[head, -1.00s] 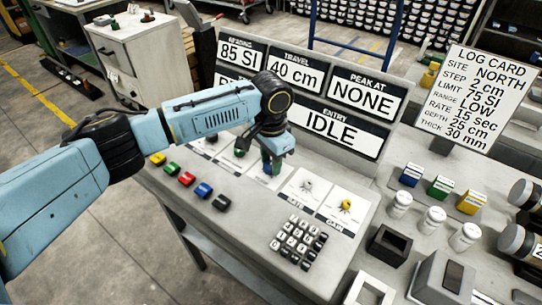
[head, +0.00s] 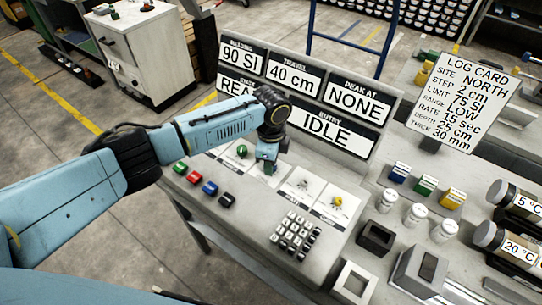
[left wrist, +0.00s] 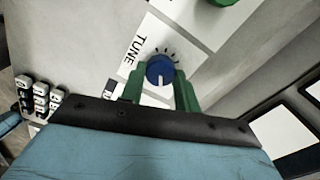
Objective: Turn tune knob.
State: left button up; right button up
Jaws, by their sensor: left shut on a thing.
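The blue tune knob (left wrist: 160,70) with a white pointer line sits on a white card marked TUNE in the left wrist view. The pointer line runs toward the gripper's base. My left gripper (left wrist: 158,86) has its green fingers on both sides of the knob and is shut on it. In the head view the left gripper (head: 268,166) is down at the console panel and hides the knob. The reading display (head: 242,52) shows 90 SI. My right gripper is not in view.
The console (head: 245,220) carries a green knob (head: 242,151), coloured buttons, a keypad (head: 295,236) and a yellow knob (head: 337,202). The display board (head: 305,95) stands upright close behind the gripper. A log card (head: 463,98), blocks and jars stand at the right.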

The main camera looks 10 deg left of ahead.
pick_arm(q)
jog(key=shift+m+p, duration=0.35)
jog(key=shift+m, duration=1.15)
jog(key=o, duration=1)
jog(key=shift+c, duration=0.2)
jog(key=shift+r, duration=0.1)
notch_tip(320, 180, up, 13)
jog(key=p, duration=0.1)
jog(key=shift+r, duration=0.1)
